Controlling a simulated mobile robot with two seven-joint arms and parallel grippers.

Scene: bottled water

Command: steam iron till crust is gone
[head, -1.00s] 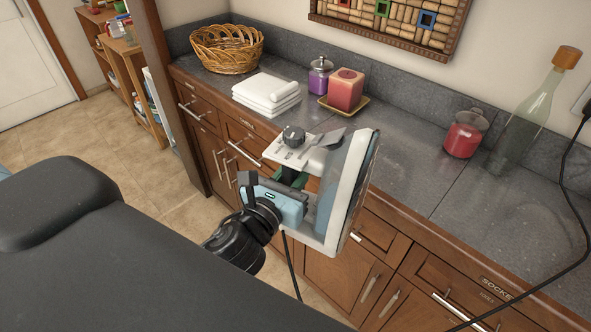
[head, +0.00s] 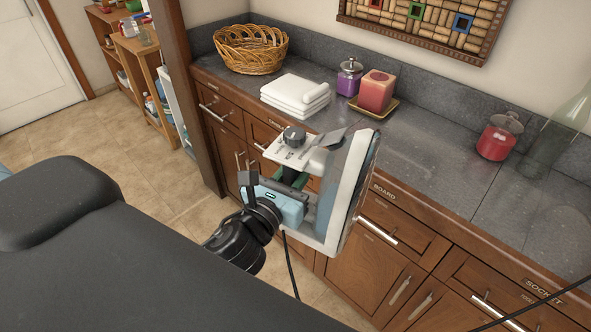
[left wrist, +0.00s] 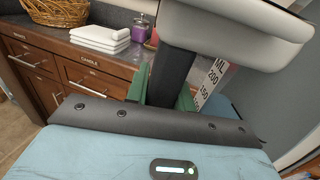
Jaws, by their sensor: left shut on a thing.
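My left gripper (head: 293,182) is shut on the dark handle of a steam iron (head: 333,222) and holds it up in front of the counter cabinets. The iron is white and grey, tipped on its side, with a dial on top and its flat plate side turned right, away from me. The plate's face is mostly hidden, so I cannot tell whether crust is on it. In the left wrist view the iron's handle (left wrist: 171,75) stands between the green fingers, beside a tank scale marked in ML. A black cord hangs below the gripper. My right gripper is not in view.
A grey counter (head: 440,165) over wooden cabinets runs along the wall. On it stand a wicker basket (head: 251,52), folded white towels (head: 294,97), a purple jar (head: 349,79), a red candle (head: 376,93), a red jar (head: 497,140) and a clear bottle (head: 560,125). Open floor lies left.

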